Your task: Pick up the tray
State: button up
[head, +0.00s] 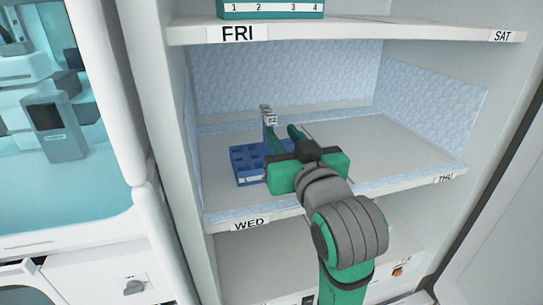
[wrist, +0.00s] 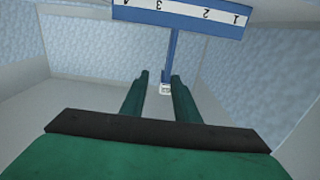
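The blue tray (head: 248,164) with small square compartments sits at the left front of the shelf labelled WED and THU. My gripper (head: 281,128) is at its right side and hides part of it. A small pale block (head: 268,114) shows by the left fingertip. In the wrist view, the tray's numbered edge (wrist: 180,16) is at the top, upside down. A blue post (wrist: 172,52) runs from it to a small white end (wrist: 165,89), seen between my fingers (wrist: 160,75). The fingers are apart. I cannot tell whether they touch the post.
The shelf (head: 385,145) is bare to the right, with patterned blue walls behind and at the side. A green numbered tray (head: 270,9) stands on the FRI shelf (head: 380,30) above. A glass-fronted machine (head: 55,120) stands left.

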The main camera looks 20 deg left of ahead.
aim_at(267, 124)
jog(key=a, duration=0.1)
jog(key=w+a, duration=0.1)
jog(key=a, duration=0.1)
jog(key=shift+w+a, duration=0.1)
jog(key=x, duration=0.3)
jog(key=shift+w+f, duration=0.15)
jog(key=shift+w, duration=0.5)
jog(key=shift+w, duration=0.1)
grip_shut()
jog(key=shift+s+a, duration=0.1)
jog(key=shift+s, duration=0.15)
